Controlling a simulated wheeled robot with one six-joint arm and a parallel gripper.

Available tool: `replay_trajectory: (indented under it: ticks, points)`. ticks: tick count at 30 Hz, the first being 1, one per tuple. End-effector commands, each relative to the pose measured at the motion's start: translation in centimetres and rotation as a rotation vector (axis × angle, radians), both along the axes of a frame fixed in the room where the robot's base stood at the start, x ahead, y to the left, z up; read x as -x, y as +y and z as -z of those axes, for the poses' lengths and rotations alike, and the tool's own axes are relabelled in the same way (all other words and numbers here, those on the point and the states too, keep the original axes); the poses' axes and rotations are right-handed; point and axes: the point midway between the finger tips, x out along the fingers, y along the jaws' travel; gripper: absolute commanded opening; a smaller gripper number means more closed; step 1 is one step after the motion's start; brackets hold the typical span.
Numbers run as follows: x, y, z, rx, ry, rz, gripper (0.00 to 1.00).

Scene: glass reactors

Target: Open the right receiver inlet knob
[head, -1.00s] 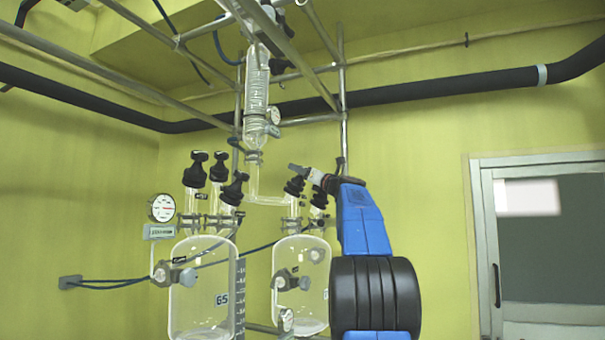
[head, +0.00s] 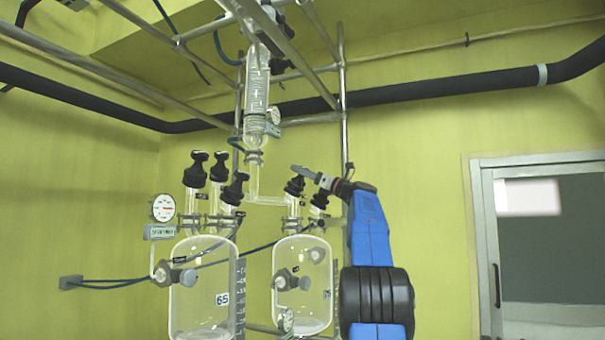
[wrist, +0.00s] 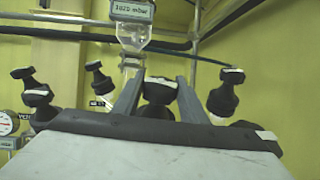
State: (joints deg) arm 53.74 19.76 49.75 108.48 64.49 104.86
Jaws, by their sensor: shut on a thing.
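The right receiver is a clear glass vessel (head: 302,262) in the head view, partly behind my arm. A black knob (head: 294,187) stands on its left neck, and another black knob (head: 319,199) stands just right of it. My gripper (head: 300,170) reaches in from the right at the top of the left one. In the wrist view a black knob with a pale top mark (wrist: 160,92) sits between the two grey fingers of my gripper (wrist: 160,80), which is shut on it. The knob's lower part is hidden by my gripper body.
The left glass vessel (head: 202,295) carries several black knobs and has a round gauge (head: 162,208) beside it. A glass condenser column (head: 257,90) and metal frame bars rise above. A door (head: 545,250) is at the right.

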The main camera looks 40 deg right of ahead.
Motion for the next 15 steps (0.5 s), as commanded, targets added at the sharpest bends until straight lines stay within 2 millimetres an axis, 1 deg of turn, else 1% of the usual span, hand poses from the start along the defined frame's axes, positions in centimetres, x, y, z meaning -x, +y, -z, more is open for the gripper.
replay_trajectory:
  ticks: [6, 15]
  points:
    - [0.08, -0.08, -0.01, 0.029, -0.014, -0.052, 0.16]
    - [0.11, -0.04, 0.05, 0.032, -0.013, -0.058, 0.16]
